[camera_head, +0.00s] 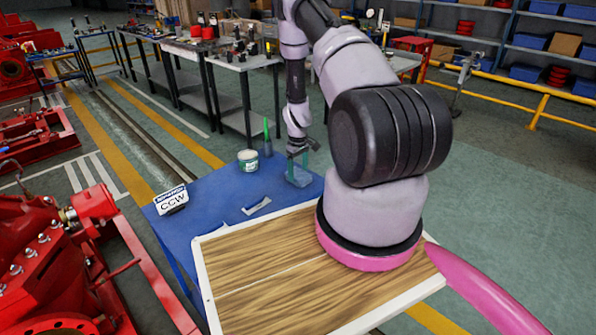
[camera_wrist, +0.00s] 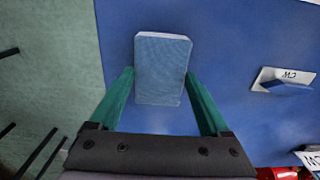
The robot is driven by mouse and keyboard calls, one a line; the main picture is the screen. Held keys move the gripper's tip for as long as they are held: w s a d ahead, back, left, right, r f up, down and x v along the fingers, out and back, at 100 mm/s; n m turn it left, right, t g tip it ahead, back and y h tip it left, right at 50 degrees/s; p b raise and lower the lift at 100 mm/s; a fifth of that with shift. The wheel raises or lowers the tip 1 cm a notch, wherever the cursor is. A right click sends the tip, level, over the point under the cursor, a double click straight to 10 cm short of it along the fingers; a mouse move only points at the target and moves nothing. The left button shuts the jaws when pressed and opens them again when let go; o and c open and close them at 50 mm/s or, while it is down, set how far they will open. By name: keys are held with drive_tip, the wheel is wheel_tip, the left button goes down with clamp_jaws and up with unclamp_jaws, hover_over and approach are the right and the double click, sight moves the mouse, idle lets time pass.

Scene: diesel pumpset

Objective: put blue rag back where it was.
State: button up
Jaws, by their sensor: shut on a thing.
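The blue rag (camera_wrist: 162,68) is a light blue, folded block with a woven face. In the wrist view it sits between the two green fingers of my gripper (camera_wrist: 160,80), which is shut on it. In the head view my gripper (camera_head: 299,162) points down at the far right corner of the blue table (camera_head: 215,205), with the rag (camera_head: 299,177) below it. I cannot tell whether the rag touches the tabletop or hangs just above it.
A white and green tin (camera_head: 248,160) and a green bottle-like object (camera_head: 267,140) stand left of my gripper. Red machinery (camera_head: 60,250) is at left.

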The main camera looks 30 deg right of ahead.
sight(298, 173)
drive_tip(key=o, duration=1)
wheel_tip(298, 173, up, 12)
drive_tip(key=shift+r, duration=0.1)
